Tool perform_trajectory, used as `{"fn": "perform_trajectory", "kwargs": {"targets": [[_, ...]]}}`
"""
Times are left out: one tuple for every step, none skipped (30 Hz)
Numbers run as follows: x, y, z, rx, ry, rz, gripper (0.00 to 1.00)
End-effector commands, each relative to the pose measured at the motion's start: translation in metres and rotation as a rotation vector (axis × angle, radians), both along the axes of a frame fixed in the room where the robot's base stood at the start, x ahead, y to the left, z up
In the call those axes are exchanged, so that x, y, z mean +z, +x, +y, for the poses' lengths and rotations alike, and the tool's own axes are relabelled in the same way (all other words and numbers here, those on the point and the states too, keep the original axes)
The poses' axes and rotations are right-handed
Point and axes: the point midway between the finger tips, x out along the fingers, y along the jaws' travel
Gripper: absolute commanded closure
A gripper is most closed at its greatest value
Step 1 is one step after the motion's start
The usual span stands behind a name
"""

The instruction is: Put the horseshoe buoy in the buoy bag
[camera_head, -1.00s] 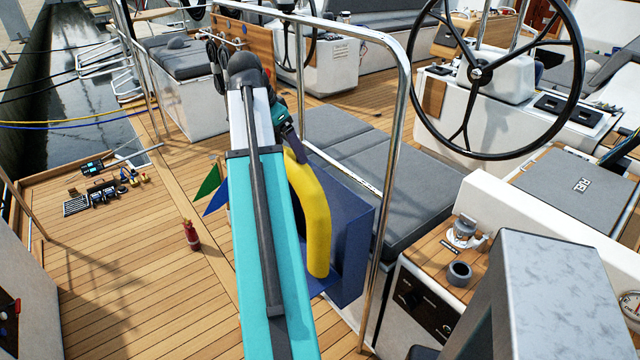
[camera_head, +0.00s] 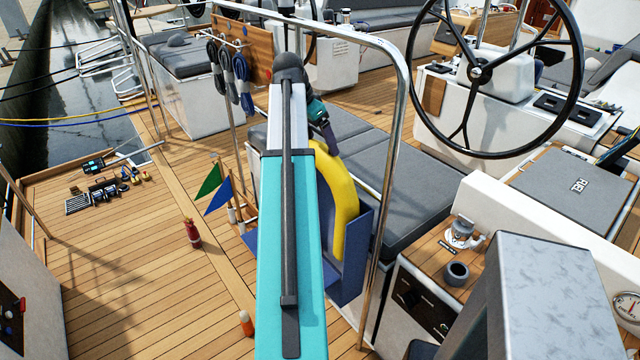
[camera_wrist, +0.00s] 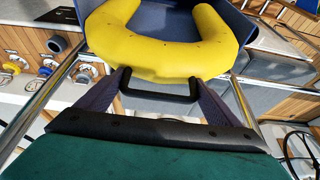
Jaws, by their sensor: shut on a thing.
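The yellow horseshoe buoy (camera_head: 345,205) is held upright at the dark blue buoy bag (camera_head: 363,247). My gripper (camera_head: 330,145) is above the buoy at its upper end. In the wrist view, my gripper (camera_wrist: 160,85) is shut on the black handle at the curved middle of the buoy (camera_wrist: 155,60). The buoy's two arms point away from my gripper toward the bag (camera_wrist: 253,30). The buoy's lower end meets the bag's front edge; my arm hides part of both, so how deep it sits cannot be told.
A steel rail (camera_head: 398,130) stands close right of the bag, before grey cushions (camera_head: 400,190). Green and blue flags (camera_head: 220,195), a red bottle (camera_head: 192,233) and an orange-topped item (camera_head: 246,322) stand left of my arm.

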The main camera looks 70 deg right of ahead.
Motion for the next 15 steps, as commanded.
{"fn": "perform_trajectory", "kwargs": {"targets": [[-0.002,0.000,0.000,0.000,-0.002,0.001,0.76],[-0.004,-0.001,0.000,0.000,-0.002,0.001,0.76],[-0.007,-0.001,0.000,0.000,-0.001,0.002,0.76],[-0.010,-0.001,0.001,0.000,-0.001,0.002,0.76],[-0.013,-0.001,0.001,0.000,-0.001,0.002,0.76],[-0.016,-0.001,0.001,0.000,-0.002,0.001,0.76],[-0.019,-0.001,0.001,0.000,-0.002,0.001,0.76],[-0.022,-0.001,0.001,0.000,-0.002,0.001,0.76],[-0.027,-0.001,0.001,-0.001,0.000,0.002,0.76],[-0.030,-0.001,0.001,-0.001,0.000,0.002,0.76],[-0.034,-0.001,0.001,0.000,-0.001,0.002,0.76],[-0.038,-0.001,0.001,0.000,-0.001,0.002,0.76],[-0.042,-0.001,0.001,0.000,-0.001,0.002,0.76],[-0.046,-0.001,0.001,-0.001,0.000,0.002,0.76],[-0.051,-0.001,0.001,-0.002,-0.001,0.002,0.76]]}}
